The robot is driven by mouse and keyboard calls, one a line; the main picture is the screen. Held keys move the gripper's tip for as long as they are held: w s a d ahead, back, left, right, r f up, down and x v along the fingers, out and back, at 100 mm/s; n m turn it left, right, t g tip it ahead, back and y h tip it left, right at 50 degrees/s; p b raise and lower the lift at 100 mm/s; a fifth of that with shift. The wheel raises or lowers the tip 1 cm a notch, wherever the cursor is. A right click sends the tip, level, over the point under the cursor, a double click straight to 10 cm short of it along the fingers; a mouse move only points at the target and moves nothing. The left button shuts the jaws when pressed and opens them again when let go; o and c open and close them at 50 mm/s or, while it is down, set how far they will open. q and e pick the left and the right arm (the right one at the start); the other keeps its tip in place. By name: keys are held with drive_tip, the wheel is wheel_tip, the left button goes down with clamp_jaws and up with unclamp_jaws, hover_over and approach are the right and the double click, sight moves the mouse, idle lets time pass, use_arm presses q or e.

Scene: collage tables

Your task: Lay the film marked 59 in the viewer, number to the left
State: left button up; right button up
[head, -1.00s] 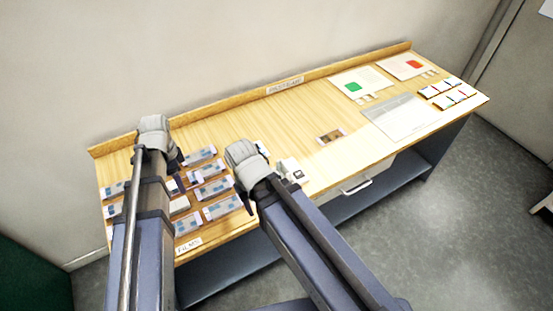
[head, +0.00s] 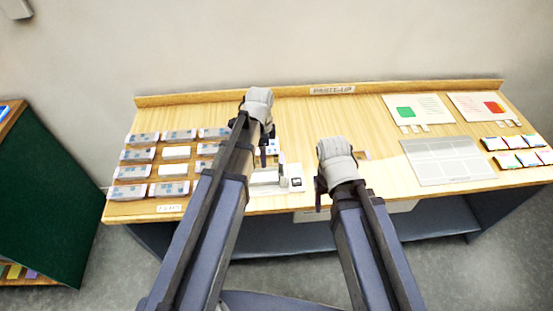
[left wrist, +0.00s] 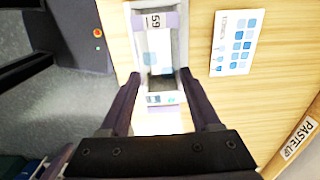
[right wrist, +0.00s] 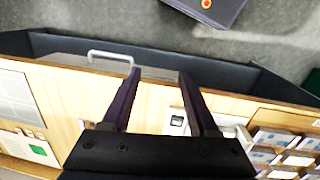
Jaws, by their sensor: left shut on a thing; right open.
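The film marked 59 (left wrist: 154,22) shows in the left wrist view as a strip with a purple edge, its number at the top end. In the head view the left gripper (head: 266,152) is above the viewer's back and mostly hides the film. My right gripper (head: 320,195) is open and empty near the table's front edge, right of the viewer. The viewer also shows in the right wrist view (right wrist: 178,122).
Several films (head: 131,172) lie in rows at the left. A card with blue squares (left wrist: 237,43) lies behind the viewer.

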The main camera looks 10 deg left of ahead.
sight(263, 177)
use_arm(q)
drive_tip(key=shift+s+a+f+b, duration=0.1)
drive_tip(key=shift+a+f+b, duration=0.1)
drive_tip(key=shift+f+b, duration=0.9)
use_arm(e)
drive_tip(key=o, duration=0.3)
wheel_tip(263, 177, down, 2)
drive_tip(key=shift+f, duration=0.15)
use_arm(q)
drive_tip(key=shift+a+f, duration=0.1)
drive_tip(key=shift+f, duration=0.25)
use_arm(e)
drive_tip(key=shift+o, duration=0.9)
drive_tip(key=shift+f, duration=0.2)
use_arm(q)
drive_tip(key=shift+r, duration=0.15)
use_arm(e)
drive_tip(key=shift+o, duration=0.5)
drive_tip(key=shift+r, duration=0.15)
use_arm(q)
wheel_tip(263, 177, down, 7)
drive_tip(key=b, duration=0.7)
use_arm(e)
wheel_tip(263, 177, down, 7)
use_arm(q)
drive_tip(key=o, duration=1.4)
drive_tip(key=shift+r, duration=0.15)
use_arm(e)
drive_tip(key=shift+r, duration=0.15)
